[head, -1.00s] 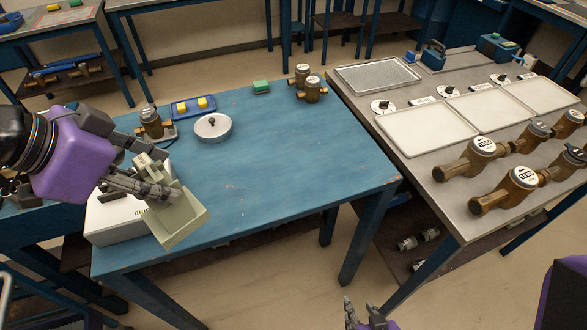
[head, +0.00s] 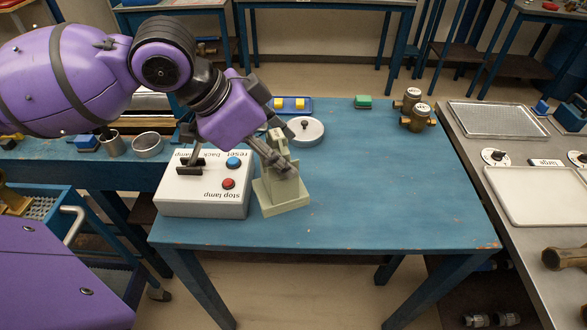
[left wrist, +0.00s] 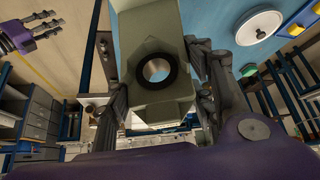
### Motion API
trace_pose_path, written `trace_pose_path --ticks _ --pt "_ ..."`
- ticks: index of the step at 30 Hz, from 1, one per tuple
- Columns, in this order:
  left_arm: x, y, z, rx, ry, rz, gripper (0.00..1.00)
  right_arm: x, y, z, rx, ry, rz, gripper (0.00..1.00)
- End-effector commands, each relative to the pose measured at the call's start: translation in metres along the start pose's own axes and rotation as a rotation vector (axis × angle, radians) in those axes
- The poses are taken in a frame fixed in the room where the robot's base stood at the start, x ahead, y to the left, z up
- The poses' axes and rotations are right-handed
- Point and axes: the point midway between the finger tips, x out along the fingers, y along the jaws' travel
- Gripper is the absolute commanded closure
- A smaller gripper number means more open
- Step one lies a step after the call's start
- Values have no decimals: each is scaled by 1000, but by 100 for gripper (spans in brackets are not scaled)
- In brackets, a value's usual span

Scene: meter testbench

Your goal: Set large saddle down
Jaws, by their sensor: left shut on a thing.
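The large saddle is a pale green block with a wide square base (head: 283,196), in the head view just right of the white lamp box. My left gripper (head: 274,158) is shut on its upper part, which the fingers partly hide. The saddle looks nearly upright over the blue table (head: 390,190); I cannot tell whether its base touches the top. In the left wrist view the saddle (left wrist: 150,32), with a dark-rimmed round hole, sits between the left fingers (left wrist: 158,85). My right gripper (left wrist: 45,30) shows only there, at the upper left, its fingers apart and empty.
The white box (head: 205,195) with red and blue buttons stands close left of the saddle. A round white dish (head: 306,133), a blue tray with yellow blocks (head: 292,106), a green block (head: 363,102) and brass meters (head: 416,118) are behind. The table's front right is clear.

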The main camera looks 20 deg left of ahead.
Motion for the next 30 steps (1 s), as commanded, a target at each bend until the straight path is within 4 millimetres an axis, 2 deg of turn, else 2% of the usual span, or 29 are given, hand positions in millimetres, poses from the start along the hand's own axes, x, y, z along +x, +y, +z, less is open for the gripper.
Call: trace_pose_path --ticks 1,6,14,17,22,30 --pt "14 -3 1 -2 -1 6 100 1 0 3 3 -2 3 63" --pt "39 -14 0 0 0 2 100 3 3 8 5 -6 9 63" --pt "52 -21 -1 0 2 -1 100 3 4 11 1 -10 9 63" --pt "62 -24 -1 -1 0 2 100 4 5 14 -1 -15 9 63" --pt "82 -23 14 -1 -2 1 100 4 5 18 -5 -20 9 63" --pt "84 -23 15 2 1 -2 100 4 6 16 -6 -16 9 63"
